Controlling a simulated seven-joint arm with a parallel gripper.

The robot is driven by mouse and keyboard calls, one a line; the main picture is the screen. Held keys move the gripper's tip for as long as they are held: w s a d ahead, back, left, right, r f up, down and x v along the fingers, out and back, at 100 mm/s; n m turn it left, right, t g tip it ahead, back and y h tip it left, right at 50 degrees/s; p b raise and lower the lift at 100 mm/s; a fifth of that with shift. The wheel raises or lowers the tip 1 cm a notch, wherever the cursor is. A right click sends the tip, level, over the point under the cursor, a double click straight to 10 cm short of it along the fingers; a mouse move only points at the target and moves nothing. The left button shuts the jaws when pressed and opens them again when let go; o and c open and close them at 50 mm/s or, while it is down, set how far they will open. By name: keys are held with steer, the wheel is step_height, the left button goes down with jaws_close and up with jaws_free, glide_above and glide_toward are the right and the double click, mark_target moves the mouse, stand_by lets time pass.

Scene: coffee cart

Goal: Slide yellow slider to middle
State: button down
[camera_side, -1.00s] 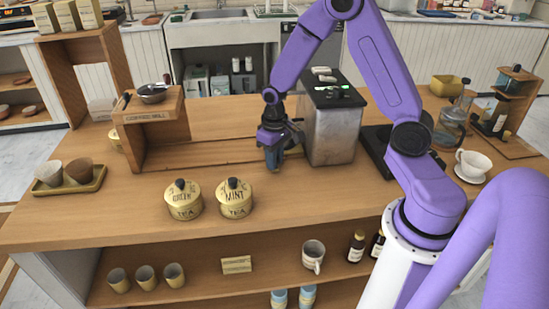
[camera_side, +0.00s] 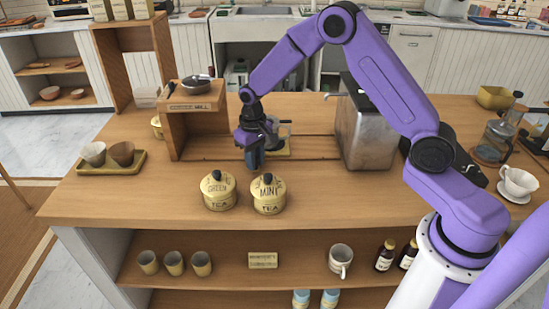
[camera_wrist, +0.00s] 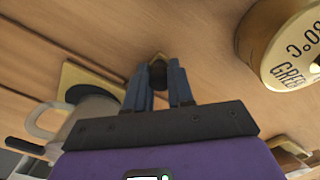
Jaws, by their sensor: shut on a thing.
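The yellow slider (camera_side: 284,153) is a flat plate at the tracks in the wooden counter, between the coffee mill box and the metal machine. A cup-like vessel (camera_side: 281,131) stands on it. In the wrist view the plate (camera_wrist: 90,74) shows at the left with a grey handled pitcher on it. My gripper (camera_side: 252,166) is low at the counter, just left of the plate. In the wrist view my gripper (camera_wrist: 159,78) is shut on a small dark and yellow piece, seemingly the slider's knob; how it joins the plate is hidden.
Two yellow tea tins, green (camera_side: 219,193) and mint (camera_side: 268,196), stand close in front of my gripper. The coffee mill box (camera_side: 196,128) is to the left, the metal machine (camera_side: 367,130) to the right. Counter between plate and machine is clear.

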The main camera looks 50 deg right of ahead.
steer(key=shift+w+a, duration=0.85)
steer(key=shift+a, duration=0.05)
steer(key=c, duration=1)
jaws_free()
steer(key=shift+r, duration=0.15)
step_height(320, 180, up, 17)
steer(key=shift+r, duration=0.1)
